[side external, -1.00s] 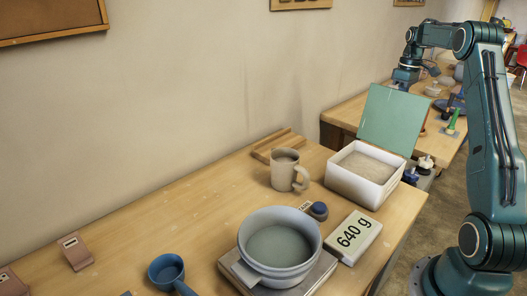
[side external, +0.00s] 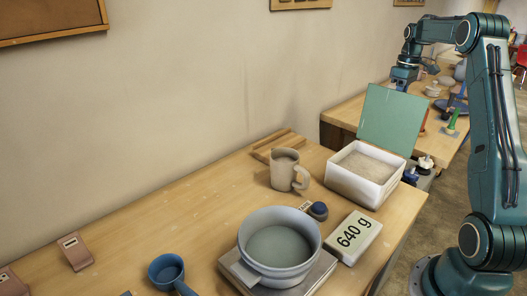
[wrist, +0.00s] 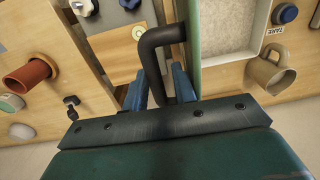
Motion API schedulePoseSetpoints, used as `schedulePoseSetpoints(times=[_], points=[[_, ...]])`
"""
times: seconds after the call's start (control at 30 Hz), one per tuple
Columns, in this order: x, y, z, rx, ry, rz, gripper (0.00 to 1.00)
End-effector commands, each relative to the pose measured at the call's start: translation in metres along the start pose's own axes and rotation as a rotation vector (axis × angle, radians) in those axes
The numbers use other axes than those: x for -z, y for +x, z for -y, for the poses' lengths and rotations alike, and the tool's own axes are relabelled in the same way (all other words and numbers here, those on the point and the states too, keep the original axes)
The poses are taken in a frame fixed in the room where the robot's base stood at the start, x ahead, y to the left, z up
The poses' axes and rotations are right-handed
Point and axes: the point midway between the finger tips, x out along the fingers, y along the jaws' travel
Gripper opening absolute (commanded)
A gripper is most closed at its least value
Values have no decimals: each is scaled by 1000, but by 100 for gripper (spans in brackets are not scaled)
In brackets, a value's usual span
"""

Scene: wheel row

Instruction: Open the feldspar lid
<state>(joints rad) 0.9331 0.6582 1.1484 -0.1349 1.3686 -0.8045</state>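A white box (side external: 350,186) with pale powder inside stands at the bench's right end, its green lid (side external: 392,122) raised and roughly upright at the back edge. No name shows on it. In the wrist view the lid (wrist: 193,45) appears edge-on, with a dark bent handle (wrist: 152,55) on its outer face. My gripper (wrist: 160,80) has its blue fingers on both sides of the handle bar and appears shut on it. In the side view my gripper (side external: 398,85) is behind the lid, its fingertips hidden by it.
A beige mug (side external: 284,170) stands left of the box. Another bench with small items lies behind the lid.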

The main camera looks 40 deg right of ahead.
Motion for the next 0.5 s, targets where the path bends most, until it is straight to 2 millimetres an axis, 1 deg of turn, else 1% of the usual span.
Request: schedulePoseSetpoints(times=[0.03, 0.27, 0.5], points=[[0, -2, 7, 0, -2, 0, 27], [0, -7, 34, 0, -2, 1, 27], [0, -7, 64, 1, -2, 1, 27]])
